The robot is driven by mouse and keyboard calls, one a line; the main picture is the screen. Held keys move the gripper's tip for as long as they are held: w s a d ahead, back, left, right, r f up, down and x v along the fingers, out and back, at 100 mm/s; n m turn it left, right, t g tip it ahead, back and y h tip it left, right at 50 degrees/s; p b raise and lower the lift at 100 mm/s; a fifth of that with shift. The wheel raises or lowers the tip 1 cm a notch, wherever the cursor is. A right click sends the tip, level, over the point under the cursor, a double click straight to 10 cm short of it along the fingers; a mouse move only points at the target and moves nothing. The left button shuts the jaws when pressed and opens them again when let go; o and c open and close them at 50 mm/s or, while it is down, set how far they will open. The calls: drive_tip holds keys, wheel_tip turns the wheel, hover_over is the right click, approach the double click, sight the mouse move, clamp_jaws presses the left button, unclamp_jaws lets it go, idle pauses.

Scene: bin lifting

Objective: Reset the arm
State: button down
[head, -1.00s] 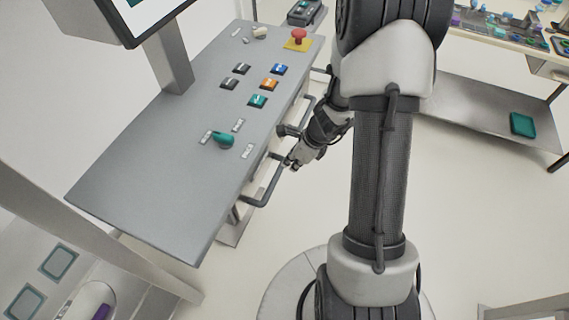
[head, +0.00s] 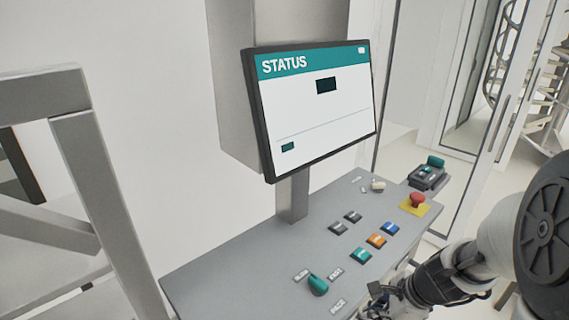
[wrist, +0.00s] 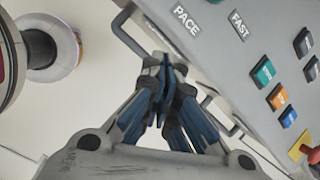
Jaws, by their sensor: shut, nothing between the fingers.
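My gripper (wrist: 165,75) is shut and empty in the wrist view, its fingertips together beside the edge of the grey control panel. In the head view my gripper (head: 376,302) shows at the lower right, close to the panel's front edge, partly cut off by the frame. My arm comes in from the right edge of the head view. The control panel (head: 235,275) carries a green selector knob (head: 318,285), several coloured push buttons and a red emergency stop (head: 417,201) on a yellow base.
A screen reading STATUS (head: 315,110) stands on a post above the panel. A dark handle rail (wrist: 125,30) runs along the panel's edge near my fingers. A grey frame (head: 100,190) stands at the left. A small dark device (head: 427,175) sits behind the panel.

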drive_tip(key=s+a+r+n+h+b, duration=0.1)
drive_tip(key=s+a+r+n, duration=0.1)
drive_tip(key=s+r+n, duration=0.2)
drive_tip(key=s+a+r+n+h+b, duration=0.1)
drive_tip(key=s+a+r+n, duration=0.2)
drive_tip(key=n, duration=0.7)
drive_tip(key=s+a+r+n+t+h+b, duration=0.1)
drive_tip(key=s+a+r+n, duration=0.1)
drive_tip(key=s+r+n, duration=0.4)
drive_tip(key=s+n, duration=0.1)
drive_tip(key=s, duration=0.3)
drive_tip(key=shift+s+a+r, duration=0.25)
drive_tip(key=shift+a+r, duration=0.05)
drive_tip(key=shift+r, duration=0.05)
